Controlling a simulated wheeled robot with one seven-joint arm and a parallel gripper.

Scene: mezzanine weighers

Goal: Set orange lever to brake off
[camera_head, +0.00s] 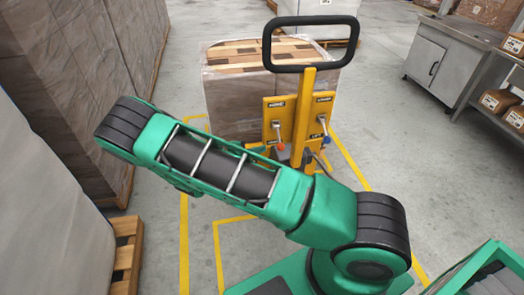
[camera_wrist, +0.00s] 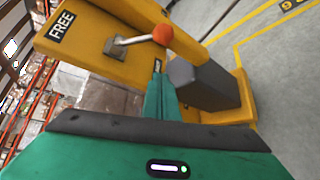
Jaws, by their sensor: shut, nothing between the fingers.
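The orange lever (camera_wrist: 140,39) has a grey shaft and a round orange knob, on a yellow panel (camera_wrist: 85,44) with a "FREE" label (camera_wrist: 62,25). In the wrist view its knob points right, away from that label. In the head view the orange knob (camera_head: 280,147) hangs low on the left panel of a yellow handle post (camera_head: 302,115). My gripper (camera_wrist: 158,76) is shut and empty. Its fingertips appear just below the knob in the wrist view; whether they touch it cannot be told. In the head view my arm hides most of the gripper.
A blue-knobbed lever (camera_head: 325,127) is on the post's right panel. A black loop handle (camera_head: 311,43) tops the post. A wrapped pallet load (camera_head: 230,100) stands behind it. Wrapped stacks line the left; a metal cabinet (camera_head: 430,60) stands right.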

